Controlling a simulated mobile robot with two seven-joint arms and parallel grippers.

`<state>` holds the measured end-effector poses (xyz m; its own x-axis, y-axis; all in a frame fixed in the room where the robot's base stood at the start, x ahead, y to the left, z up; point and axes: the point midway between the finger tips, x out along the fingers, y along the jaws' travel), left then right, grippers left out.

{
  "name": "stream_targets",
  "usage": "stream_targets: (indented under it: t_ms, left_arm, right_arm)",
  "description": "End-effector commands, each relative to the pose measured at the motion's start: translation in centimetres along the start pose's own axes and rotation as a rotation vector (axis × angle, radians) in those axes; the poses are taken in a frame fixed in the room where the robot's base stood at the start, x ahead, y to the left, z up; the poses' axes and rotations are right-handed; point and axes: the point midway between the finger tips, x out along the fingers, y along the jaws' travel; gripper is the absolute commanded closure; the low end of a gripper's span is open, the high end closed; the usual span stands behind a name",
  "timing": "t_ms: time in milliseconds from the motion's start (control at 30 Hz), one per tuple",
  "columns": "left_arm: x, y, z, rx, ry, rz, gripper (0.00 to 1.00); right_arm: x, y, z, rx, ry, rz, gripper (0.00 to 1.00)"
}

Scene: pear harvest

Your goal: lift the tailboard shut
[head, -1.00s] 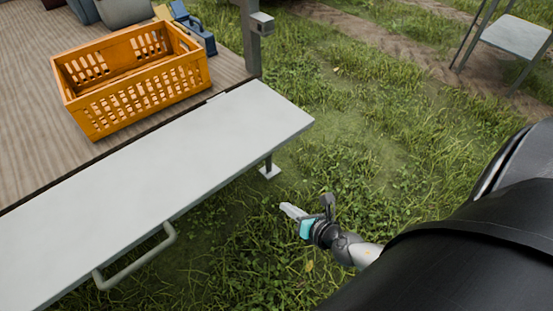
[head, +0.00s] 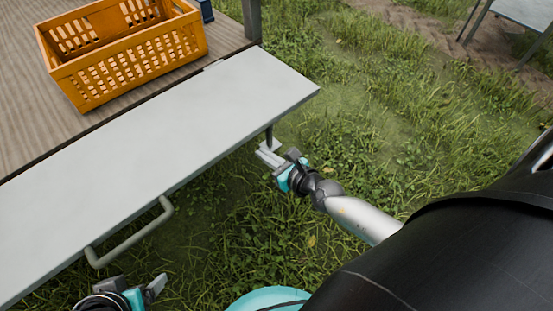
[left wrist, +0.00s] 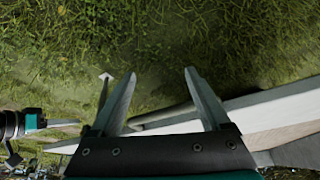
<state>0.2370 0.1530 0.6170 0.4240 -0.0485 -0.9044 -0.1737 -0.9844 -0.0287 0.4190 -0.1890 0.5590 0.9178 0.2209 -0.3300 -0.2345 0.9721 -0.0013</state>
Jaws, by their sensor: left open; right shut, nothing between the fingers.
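The tailboard (head: 150,145) is a pale grey panel lying folded down, about level with the deck, in the head view. Its grey bar handle (head: 130,241) sticks out from the front edge. In the left wrist view the tailboard (left wrist: 285,108) shows nearly edge-on at the right. My left gripper (head: 148,287) is at the lower left of the head view, below the handle and apart from it. Its open, empty fingers (left wrist: 160,74) show in the left wrist view. My right gripper (head: 266,154) is shut and empty beside the tailboard's right end, near a support leg.
An orange crate (head: 130,72) stands on the wooden deck (head: 30,135) behind the tailboard. A post (head: 252,18) rises at the deck's corner. A grey stand (head: 523,18) is at the far right. Open grass (head: 400,110) lies between.

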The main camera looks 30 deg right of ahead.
Motion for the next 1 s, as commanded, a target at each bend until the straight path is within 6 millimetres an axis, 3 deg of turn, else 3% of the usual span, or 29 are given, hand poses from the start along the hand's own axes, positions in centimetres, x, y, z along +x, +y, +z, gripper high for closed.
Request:
stream_targets:
  t_ms: [100, 200, 400, 1000]
  left_arm:
    - [0.8, 0.9, -0.8, 0.010, 0.081, 0.023, 0.20]
    - [0.6, 0.0, 0.1, 0.000, -0.017, 0.001, 0.20]
    - [2.2, 0.0, 1.1, -0.001, -0.058, 0.000, 0.20]
    - [3.1, 0.0, 1.5, 0.000, -0.068, 0.001, 0.20]
  right_arm:
    - [2.4, 0.0, -0.1, 0.003, -0.003, -0.001, 1.00]
    - [1.2, 0.0, 2.1, 0.006, -0.002, -0.001, 1.00]
    - [0.7, 0.0, 3.3, 0.003, 0.000, 0.000, 1.00]
    - [0.5, 0.0, 3.8, 0.002, 0.001, 0.000, 1.00]
